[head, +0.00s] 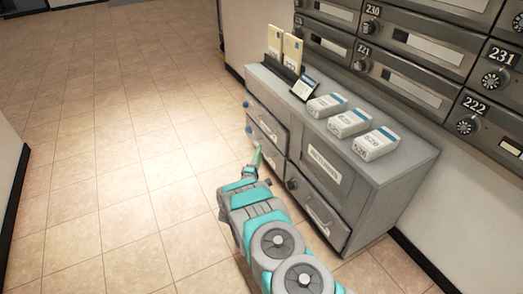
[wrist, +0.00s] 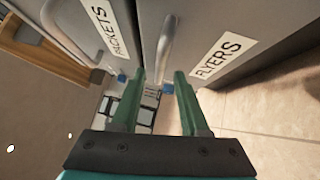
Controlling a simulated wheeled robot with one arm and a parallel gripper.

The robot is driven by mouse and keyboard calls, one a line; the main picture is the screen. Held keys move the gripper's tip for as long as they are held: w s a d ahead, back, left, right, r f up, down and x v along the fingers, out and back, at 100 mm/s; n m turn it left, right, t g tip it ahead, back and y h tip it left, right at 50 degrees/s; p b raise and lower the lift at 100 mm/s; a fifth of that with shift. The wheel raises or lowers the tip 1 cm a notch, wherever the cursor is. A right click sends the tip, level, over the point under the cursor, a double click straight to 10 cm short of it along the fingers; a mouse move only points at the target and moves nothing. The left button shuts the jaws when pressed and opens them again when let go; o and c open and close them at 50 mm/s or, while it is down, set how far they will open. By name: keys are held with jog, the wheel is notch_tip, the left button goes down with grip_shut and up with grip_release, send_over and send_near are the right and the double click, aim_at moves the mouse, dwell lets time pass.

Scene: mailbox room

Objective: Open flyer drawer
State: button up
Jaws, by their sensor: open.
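The flyer drawer (wrist: 235,28) is a grey front with a white "FLYERS" label (wrist: 215,56) in the wrist view. It looks shut. Its metal bar handle (wrist: 167,45) runs down the picture, and its lower end shows between my fingertips. My gripper (wrist: 160,76) is open with green fingers, one on each side of that handle end in the picture. I cannot tell whether they touch it. In the head view my gripper (head: 257,155) is at the left part of the grey cabinet (head: 400,170), beside its lower left drawer. The labels there are not readable.
A "PACKETS" front (wrist: 125,14) with its own handle (wrist: 62,35) lies left of the flyer drawer. A "RETURNS" door (head: 325,165) is right of my gripper. White boxes (head: 350,122) stand on the cabinet, below wall mailboxes (head: 410,45). The tiled floor (head: 110,150) at left is clear.

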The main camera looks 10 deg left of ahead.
jog(key=shift+x, duration=1.75)
jog(key=shift+c, duration=0.3)
grip_shut()
